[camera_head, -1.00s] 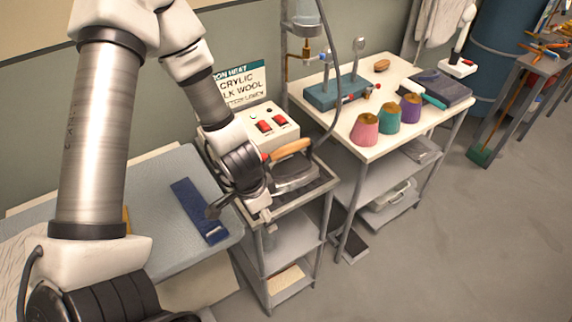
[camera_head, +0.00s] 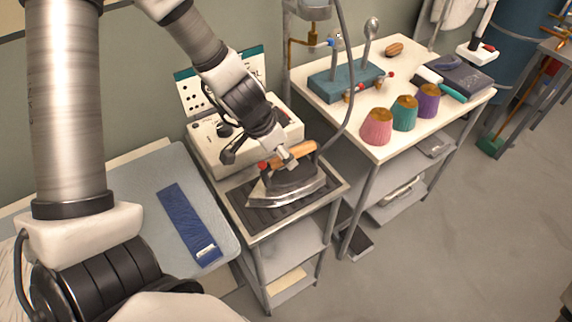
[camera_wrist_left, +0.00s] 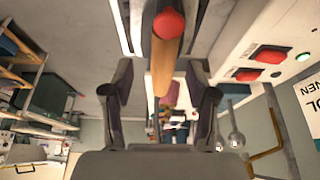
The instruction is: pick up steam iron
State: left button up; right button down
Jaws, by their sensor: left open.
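The steam iron (camera_head: 290,187) stands flat on the dark ribbed rest of a small metal cart. It has a dark body, a pale metal soleplate edge, a wooden handle (camera_head: 302,149) and a red knob at the handle's left end. My left gripper (camera_head: 284,158) is at the handle, above the body, and hides part of it. In the left wrist view the handle (camera_wrist_left: 162,68) with its red end runs between the two open fingers of my left gripper (camera_wrist_left: 160,92). I cannot tell whether either finger touches it. My right gripper is out of view.
A white control box (camera_head: 203,147) stands behind the iron on the cart (camera_head: 258,235). A grey hose (camera_head: 347,95) hangs close to its right. An ironing board (camera_head: 150,185) with a blue strip is left; a table (camera_head: 387,147) with thread cones is right.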

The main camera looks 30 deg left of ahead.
aim_at(287, 171)
pick_arm(q)
jog(key=x, duration=0.1)
jog(key=b+x, duration=0.1)
jog(key=x, duration=0.1)
jog(key=b+x, duration=0.1)
jog(key=shift+w+a+f, duration=0.1)
jog(key=shift+w+a, duration=0.15)
jog(key=shift+w, duration=0.2)
jog(key=shift+d, duration=0.1)
jog(key=shift+s+r, duration=0.15)
jog(key=shift+r, duration=0.25)
jog(key=shift+s+d+r, duration=0.1)
jog(key=shift+s, duration=0.15)
jog(key=shift+c, duration=0.7)
jog(key=c, duration=0.6)
grip_shut()
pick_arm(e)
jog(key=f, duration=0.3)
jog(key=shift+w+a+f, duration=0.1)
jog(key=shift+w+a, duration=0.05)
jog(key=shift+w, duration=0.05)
